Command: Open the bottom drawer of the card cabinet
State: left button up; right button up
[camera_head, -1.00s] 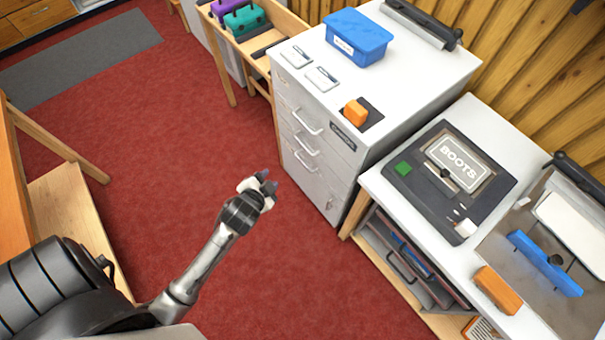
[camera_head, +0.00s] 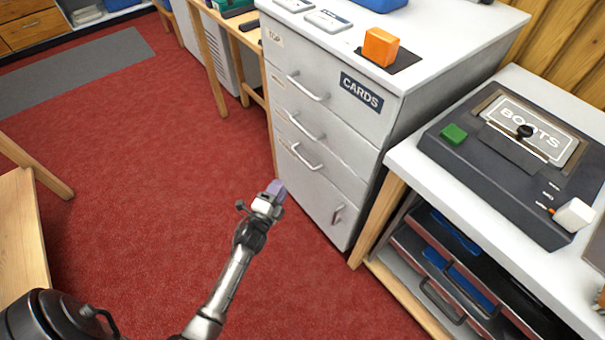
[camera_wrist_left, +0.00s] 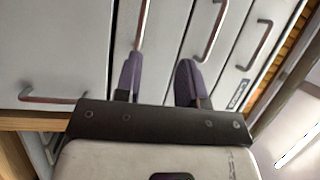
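The card cabinet (camera_head: 330,130) is light grey with a dark CARDS label (camera_head: 361,91). Its three drawers are shut, each with a bar handle. The bottom drawer handle (camera_head: 307,157) is the lowest of the three; below it a larger panel has an upright handle (camera_head: 337,214). My left gripper (camera_head: 274,191) is in front of the cabinet, left of its lower part. In the left wrist view its purple fingers (camera_wrist_left: 159,80) are apart, with nothing held. The bottom drawer handle (camera_wrist_left: 140,25) shows beyond the left-hand finger, partly covered by it; contact cannot be told. My right gripper is not in view.
On the cabinet top are an orange block (camera_head: 381,46) and a blue tub (camera_head: 378,3). A bench with a dark BOOTS device (camera_head: 505,165) stands to the right, trays below it. Red floor (camera_head: 150,190) is clear in front.

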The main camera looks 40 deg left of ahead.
aim_at(302, 159)
pick_arm(q)
jog(key=shift+m+t+h, duration=0.3)
jog(key=shift+m, duration=0.3)
jog(key=shift+w+f+b+x, duration=0.1)
jog(key=shift+f+b+x, duration=0.4)
jog(key=shift+b+x, duration=1.25)
jog(key=shift+w+f+b+x, duration=0.1)
jog(key=shift+f+b+x, duration=0.4)
jog(key=shift+x, duration=2.35)
jog(key=shift+w+f+b+x, duration=0.1)
jog(key=shift+f+b+x, duration=0.35)
jog(key=shift+b+x, duration=1.3)
pick_arm(e)
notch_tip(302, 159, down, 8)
jog(key=p, duration=0.1)
pick_arm(q)
jog(key=shift+w+r, duration=0.1)
jog(key=shift+w, duration=0.4)
grip_shut()
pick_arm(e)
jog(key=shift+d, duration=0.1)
